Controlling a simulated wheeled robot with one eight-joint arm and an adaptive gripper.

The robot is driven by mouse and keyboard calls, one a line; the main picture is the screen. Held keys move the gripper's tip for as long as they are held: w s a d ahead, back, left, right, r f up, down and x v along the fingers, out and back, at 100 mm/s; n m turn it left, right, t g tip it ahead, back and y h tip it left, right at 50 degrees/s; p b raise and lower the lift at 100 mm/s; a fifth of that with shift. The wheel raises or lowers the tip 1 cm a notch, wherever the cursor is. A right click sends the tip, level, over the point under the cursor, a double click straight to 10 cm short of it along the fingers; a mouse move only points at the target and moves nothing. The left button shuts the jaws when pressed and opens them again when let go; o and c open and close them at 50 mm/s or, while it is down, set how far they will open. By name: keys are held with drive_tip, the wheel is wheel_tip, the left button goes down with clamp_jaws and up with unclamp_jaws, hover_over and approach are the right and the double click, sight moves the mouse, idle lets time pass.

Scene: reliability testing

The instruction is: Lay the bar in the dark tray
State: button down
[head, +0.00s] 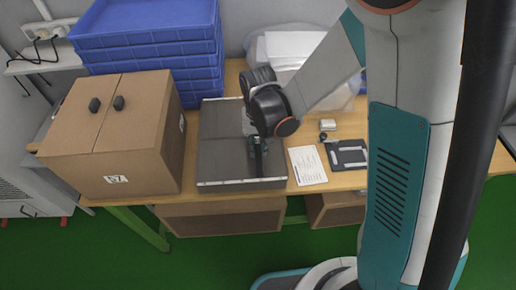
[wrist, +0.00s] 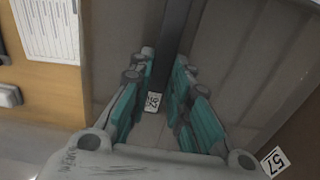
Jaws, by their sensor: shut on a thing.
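My gripper (head: 258,148) is shut on a dark, narrow bar (head: 258,164), above the front right part of the wide dark grey tray (head: 220,160). The tray (wrist: 235,60) fills the background of that view. The bar appears to be over the tray; I cannot tell whether it touches it. My wrist hides the tray's back right part.
A cardboard box (head: 120,140) stands close left of the tray, with stacked blue crates (head: 150,45) behind. A white printed sheet (head: 307,166) and a small black holder with a pale piece (head: 347,154) lie to the right. The table's front edge is near the tray.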

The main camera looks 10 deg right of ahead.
sight(258, 149)
drive_tip(key=shift+r, duration=0.15)
drive_tip(key=c, duration=1.5)
unclamp_jaws()
drive_tip(key=shift+f, duration=0.2)
drive_tip(key=shift+r, duration=0.1)
wheel_tip(258, 149, up, 12)
drive_tip(key=p, duration=0.4)
drive_tip(key=shift+r, duration=0.1)
